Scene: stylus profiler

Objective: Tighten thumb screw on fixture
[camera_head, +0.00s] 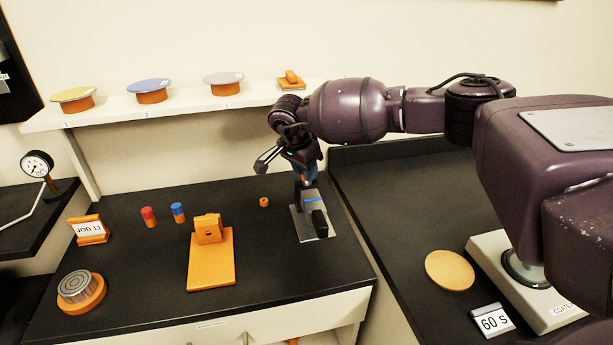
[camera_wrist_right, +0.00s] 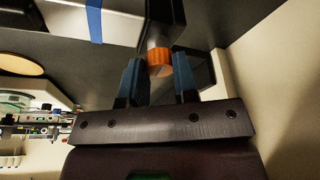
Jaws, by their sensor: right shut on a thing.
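The fixture (camera_head: 302,226) is a grey plate with black blocks and a blue strip, on the right part of the dark bench. The orange thumb screw (camera_wrist_right: 159,60) shows in the right wrist view at the end of a pale shaft on a black block. My right gripper (camera_head: 306,179) reaches down at the far end of the fixture. In the right wrist view its two blue-grey fingers (camera_wrist_right: 159,72) stand on either side of the thumb screw, shut on it. The arm mostly hides the screw in the head view. My left gripper is not in view.
A small orange ring (camera_head: 264,202) lies left of the fixture. An orange stand (camera_head: 211,265), red (camera_head: 149,216) and blue (camera_head: 178,212) capped cylinders and a JOB 11 sign (camera_head: 89,230) are farther left. A shelf (camera_head: 185,107) runs behind. Bench front is clear between stand and fixture.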

